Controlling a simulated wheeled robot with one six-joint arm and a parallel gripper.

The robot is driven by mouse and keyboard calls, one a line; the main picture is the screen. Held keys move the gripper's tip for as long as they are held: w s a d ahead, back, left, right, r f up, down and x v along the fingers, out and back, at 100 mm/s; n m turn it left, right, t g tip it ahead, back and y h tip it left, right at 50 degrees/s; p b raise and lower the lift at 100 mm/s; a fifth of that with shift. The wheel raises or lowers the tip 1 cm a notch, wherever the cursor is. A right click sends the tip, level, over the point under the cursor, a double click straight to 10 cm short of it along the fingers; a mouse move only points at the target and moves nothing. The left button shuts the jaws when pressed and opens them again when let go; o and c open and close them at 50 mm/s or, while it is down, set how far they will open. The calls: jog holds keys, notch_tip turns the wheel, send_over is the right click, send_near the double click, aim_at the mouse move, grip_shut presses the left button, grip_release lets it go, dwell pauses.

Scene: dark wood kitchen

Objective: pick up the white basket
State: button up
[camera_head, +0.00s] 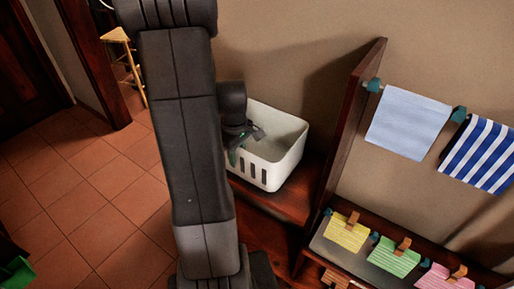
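The white basket (284,165) stands upright on a dark wood shelf, against the beige wall and left of a tall wood panel. It has slots in its front side, and the part of it that I can see inside looks empty. My gripper (245,150) is at the basket's left side, over or at its left rim. My dark arm hides part of the basket's left end. The fingers are small and dark here, so I cannot tell whether they are open, shut or touching the rim.
A wood panel (345,130) rises right of the basket. Beyond it hang a light blue towel (407,122) and a striped towel (484,155). Yellow, green and pink clipped cloths (394,257) sit below. Tiled floor (90,190) is open at left; a wooden stool (124,50) stands behind.

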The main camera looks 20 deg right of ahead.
grip_shut()
jog(key=shift+s, duration=0.1)
dwell(1.2)
